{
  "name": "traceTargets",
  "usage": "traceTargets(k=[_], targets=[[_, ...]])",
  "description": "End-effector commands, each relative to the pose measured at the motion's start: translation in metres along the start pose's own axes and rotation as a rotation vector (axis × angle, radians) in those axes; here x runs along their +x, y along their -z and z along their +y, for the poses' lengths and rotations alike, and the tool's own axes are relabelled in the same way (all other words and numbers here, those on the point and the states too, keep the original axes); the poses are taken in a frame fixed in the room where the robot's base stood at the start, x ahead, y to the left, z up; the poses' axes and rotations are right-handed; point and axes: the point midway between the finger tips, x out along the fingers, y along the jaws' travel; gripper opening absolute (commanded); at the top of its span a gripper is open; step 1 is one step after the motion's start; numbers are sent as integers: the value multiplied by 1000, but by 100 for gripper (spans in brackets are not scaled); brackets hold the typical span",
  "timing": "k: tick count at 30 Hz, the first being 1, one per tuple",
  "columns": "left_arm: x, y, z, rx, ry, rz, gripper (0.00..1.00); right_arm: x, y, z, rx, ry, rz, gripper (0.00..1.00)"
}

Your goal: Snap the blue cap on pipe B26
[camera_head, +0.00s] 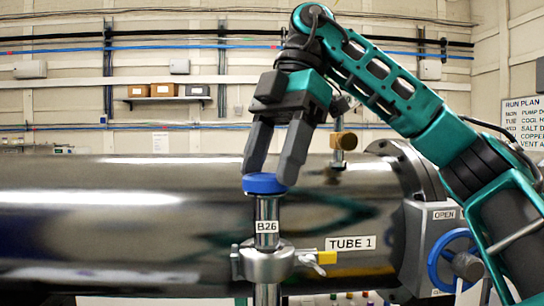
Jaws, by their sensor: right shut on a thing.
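The pipe labelled B26 (267,240) stands upright in front of the large steel tube, with a metal clamp (268,264) around it below the label. The blue cap (263,184) is at the pipe's top end; I cannot tell whether it is fully seated or just resting there. My right gripper (270,170) comes down from above with its two grey fingers on either side of the cap, shut on it. My left gripper is not in view.
A large steel tube marked TUBE 1 (120,215) fills the width behind the pipe. A blue handwheel (436,262) on a grey valve box stands at the right. A shelf with boxes (163,91) hangs on the back wall.

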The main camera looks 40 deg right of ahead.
Motion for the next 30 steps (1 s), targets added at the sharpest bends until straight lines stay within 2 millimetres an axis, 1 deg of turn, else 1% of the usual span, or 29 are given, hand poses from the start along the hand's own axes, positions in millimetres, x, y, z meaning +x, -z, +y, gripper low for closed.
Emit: traceTargets(k=[9,10,19,26,30], targets=[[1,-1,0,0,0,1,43,2,-1,0,0,0,0,28],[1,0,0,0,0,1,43,2,-1,0,0,0,0,57],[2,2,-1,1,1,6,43,2,-1,0,0,0,1,86],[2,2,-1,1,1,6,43,2,-1,0,0,0,0,86],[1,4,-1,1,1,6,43,-3,0,0,1,0,0,86]])
